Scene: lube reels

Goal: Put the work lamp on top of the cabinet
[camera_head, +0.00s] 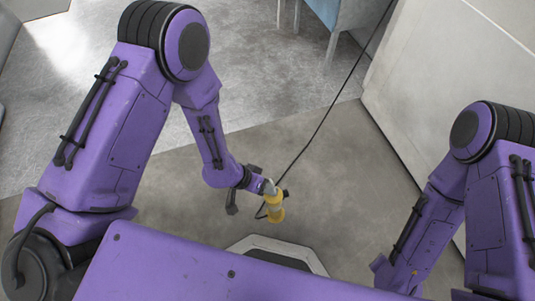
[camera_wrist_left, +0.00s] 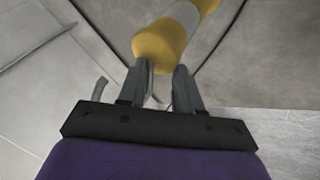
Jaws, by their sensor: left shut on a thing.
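The work lamp (camera_head: 275,209) is yellow with a pale middle band, and a black cord runs from it up to the top right. My left gripper (camera_head: 268,187) is shut on it and holds it above the floor in the middle of the head view. In the left wrist view the lamp (camera_wrist_left: 158,45) shows at the tips of my left gripper (camera_wrist_left: 164,70), tilted up to the right. The cabinet cannot be told for sure. My right arm shows at the right, but its gripper is not in view.
A blue and grey piece with legs (camera_head: 335,14) stands at the top, cut by the frame edge. A large pale panelled surface (camera_head: 450,65) rises at the right. The grey floor (camera_head: 335,150) between my arms is clear except for the cord (camera_head: 318,130).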

